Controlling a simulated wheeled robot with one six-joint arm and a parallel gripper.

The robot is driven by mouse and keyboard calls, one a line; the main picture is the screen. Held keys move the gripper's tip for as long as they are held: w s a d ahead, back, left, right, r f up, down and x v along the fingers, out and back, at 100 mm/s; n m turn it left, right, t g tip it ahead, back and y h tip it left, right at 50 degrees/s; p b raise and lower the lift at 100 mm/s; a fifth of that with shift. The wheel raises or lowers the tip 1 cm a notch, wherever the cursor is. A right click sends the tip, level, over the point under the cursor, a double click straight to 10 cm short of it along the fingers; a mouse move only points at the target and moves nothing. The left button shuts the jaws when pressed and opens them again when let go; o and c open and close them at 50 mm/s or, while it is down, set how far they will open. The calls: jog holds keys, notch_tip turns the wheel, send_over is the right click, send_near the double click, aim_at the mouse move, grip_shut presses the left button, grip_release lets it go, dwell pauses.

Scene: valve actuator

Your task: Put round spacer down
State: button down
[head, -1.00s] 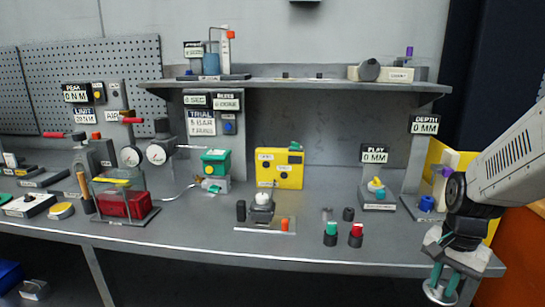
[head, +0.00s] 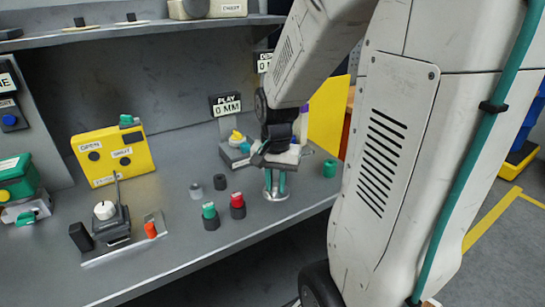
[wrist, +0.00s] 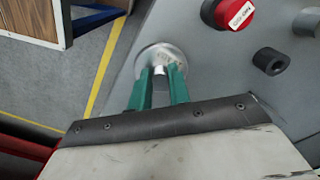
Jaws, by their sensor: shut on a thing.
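The round spacer (head: 276,194) is a pale metal disc at the right part of the grey bench, near its front edge. My gripper (head: 275,188) points down with its two green fingers shut on the spacer. In the wrist view, the spacer (wrist: 152,57) lies flat beneath the fingertips (wrist: 161,74), by the bench edge, with the floor beyond. It is at or just above the bench top; I cannot tell whether it touches.
A red-capped cylinder (head: 238,206), a green-capped cylinder (head: 210,217), a black ring (head: 220,182) and a grey ring (head: 196,191) stand left of the spacer. A teal cylinder (head: 330,168) stands to its right. The PLAY gauge (head: 237,147) is behind.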

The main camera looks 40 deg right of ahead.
jog(key=d, duration=0.5)
jog(key=d+f, duration=0.1)
jog(key=d, duration=0.9)
jog(key=shift+w+d+f, duration=0.25)
jog(key=shift+w+d, duration=0.05)
jog(key=shift+w, duration=0.05)
jog(key=shift+f, duration=1.75)
jog(key=shift+f, duration=0.1)
jog(key=c, duration=1.6)
grip_release()
jog(key=o, duration=0.3)
